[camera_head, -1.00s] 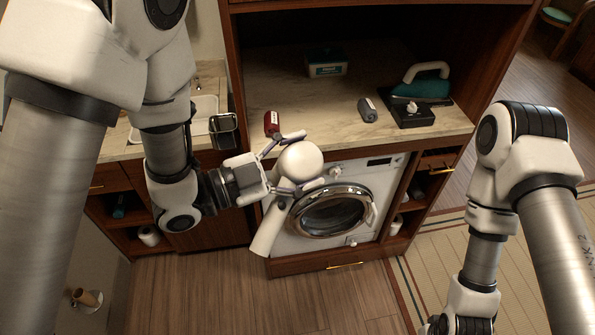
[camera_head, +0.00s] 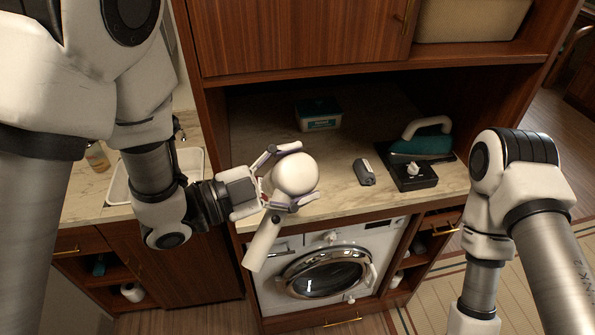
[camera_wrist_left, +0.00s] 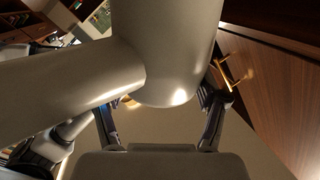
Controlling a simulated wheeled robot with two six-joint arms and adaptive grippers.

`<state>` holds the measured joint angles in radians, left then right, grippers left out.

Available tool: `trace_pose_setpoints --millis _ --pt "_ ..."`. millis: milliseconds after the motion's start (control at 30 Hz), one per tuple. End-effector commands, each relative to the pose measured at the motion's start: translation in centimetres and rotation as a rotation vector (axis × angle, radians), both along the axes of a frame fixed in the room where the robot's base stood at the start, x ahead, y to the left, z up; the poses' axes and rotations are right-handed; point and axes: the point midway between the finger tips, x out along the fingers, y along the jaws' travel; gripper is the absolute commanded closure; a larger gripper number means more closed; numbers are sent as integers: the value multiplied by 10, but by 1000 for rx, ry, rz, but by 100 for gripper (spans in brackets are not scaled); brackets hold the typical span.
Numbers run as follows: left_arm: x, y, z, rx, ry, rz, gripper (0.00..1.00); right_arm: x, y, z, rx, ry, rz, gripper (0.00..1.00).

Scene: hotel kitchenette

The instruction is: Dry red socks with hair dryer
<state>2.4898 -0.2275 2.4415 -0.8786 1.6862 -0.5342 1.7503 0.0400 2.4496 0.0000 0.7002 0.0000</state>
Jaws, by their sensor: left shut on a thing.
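My left gripper (camera_head: 297,175) is shut on a white hair dryer (camera_head: 262,243), with its fingers on either side of the round head. The dryer's handle hangs down and to the left, in front of the counter (camera_head: 330,197) and the washing machine. In the left wrist view the dryer (camera_wrist_left: 70,90) fills much of the picture, between the two fingers of my left gripper (camera_wrist_left: 160,120). The red socks do not show now; the earlier head view has a red roll on the counter behind the gripper. My right gripper is out of view.
A grey roll (camera_head: 365,172) and a teal iron (camera_head: 422,143) on a black base lie on the counter, right of the dryer. A teal and white box (camera_head: 318,115) stands at the back. The washing machine (camera_head: 322,275) is below, a sink (camera_head: 122,190) at left, cabinets (camera_head: 300,35) above.

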Motion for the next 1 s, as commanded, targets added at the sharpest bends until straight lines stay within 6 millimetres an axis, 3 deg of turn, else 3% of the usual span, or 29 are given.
trace_pose_setpoints --millis 600,1000 --pt "34 21 -49 -2 -1 0 96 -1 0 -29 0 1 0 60" --pt "38 24 -53 -1 -2 0 96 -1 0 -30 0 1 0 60"
